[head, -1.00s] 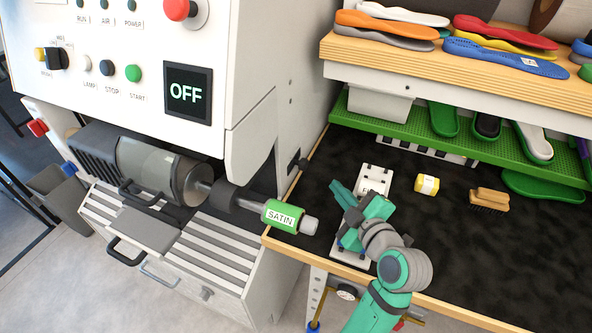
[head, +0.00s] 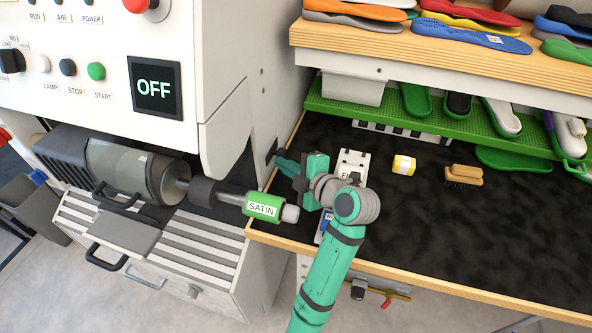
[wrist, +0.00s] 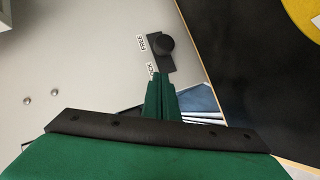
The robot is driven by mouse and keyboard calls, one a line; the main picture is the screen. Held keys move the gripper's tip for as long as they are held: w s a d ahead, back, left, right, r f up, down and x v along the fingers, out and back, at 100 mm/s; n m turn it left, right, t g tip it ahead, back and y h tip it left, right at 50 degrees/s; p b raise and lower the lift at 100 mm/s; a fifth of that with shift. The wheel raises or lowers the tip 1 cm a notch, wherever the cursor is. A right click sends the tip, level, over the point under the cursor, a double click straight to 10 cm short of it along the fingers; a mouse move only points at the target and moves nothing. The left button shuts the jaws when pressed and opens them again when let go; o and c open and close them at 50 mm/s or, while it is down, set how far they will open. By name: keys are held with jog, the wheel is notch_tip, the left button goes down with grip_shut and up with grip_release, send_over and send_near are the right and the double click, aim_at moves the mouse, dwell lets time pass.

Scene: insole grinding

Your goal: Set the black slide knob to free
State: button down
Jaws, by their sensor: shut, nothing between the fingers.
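The black slide knob (wrist: 164,44) is round and sits on a dark slot plate on the pale side panel of the machine. In the wrist view it is at the upper part of the plate, beside the FREE label (wrist: 141,42). The LOCK label (wrist: 152,70) is lower, partly hidden by my fingers. My gripper (wrist: 160,80) is shut and empty, its green fingertips just below the knob by the plate's lower end. Whether they touch is unclear. In the head view my gripper (head: 281,165) reaches left to the panel, at the small dark knob.
The machine's green SATIN roller (head: 262,207) sticks out left of my arm. Shelves of insoles stand behind.

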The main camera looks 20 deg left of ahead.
aim_at(278, 155)
jog(key=shift+w+a+f, duration=0.1)
jog(key=shift+w+f, duration=0.2)
jog(key=shift+w, duration=0.3)
jog(key=shift+w+a+f, duration=0.1)
jog(key=shift+w+f, duration=0.2)
jog(key=shift+w, duration=0.3)
jog(key=shift+w+f, duration=0.3)
jog(key=shift+w, duration=0.3)
